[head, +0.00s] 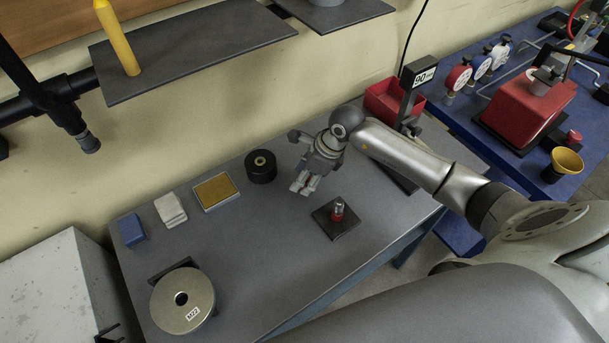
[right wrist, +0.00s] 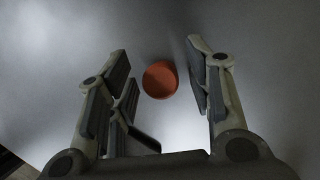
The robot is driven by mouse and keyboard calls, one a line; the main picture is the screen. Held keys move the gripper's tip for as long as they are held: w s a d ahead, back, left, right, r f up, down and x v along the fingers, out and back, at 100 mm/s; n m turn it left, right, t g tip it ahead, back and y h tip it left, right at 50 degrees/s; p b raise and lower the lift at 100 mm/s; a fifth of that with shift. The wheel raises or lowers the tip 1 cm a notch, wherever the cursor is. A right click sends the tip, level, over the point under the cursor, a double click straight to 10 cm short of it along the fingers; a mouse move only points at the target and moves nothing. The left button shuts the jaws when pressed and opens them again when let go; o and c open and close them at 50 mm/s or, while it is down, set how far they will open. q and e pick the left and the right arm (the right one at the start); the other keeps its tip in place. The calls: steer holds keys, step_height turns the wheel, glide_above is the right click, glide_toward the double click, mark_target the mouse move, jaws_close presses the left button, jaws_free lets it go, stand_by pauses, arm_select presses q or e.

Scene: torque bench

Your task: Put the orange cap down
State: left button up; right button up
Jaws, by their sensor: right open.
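The orange cap (right wrist: 160,80) shows in the right wrist view as a round orange disc on the grey bench top (right wrist: 260,60). It lies between the fingertips of my right gripper (right wrist: 160,75), which is open. Gaps show between the cap and the fingers on both sides. In the head view my right gripper (head: 304,183) points down at the grey bench (head: 255,235), and I cannot make out the cap there; the gripper appears to hide it. My left gripper is not in view.
A yellow-topped block (head: 214,190) and a round metal weight (head: 182,300) are farther left. Bare bench lies in front.

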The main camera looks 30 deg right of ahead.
steer(key=b+v, duration=0.3)
steer(key=v, duration=0.9)
steer(key=shift+a, duration=0.1)
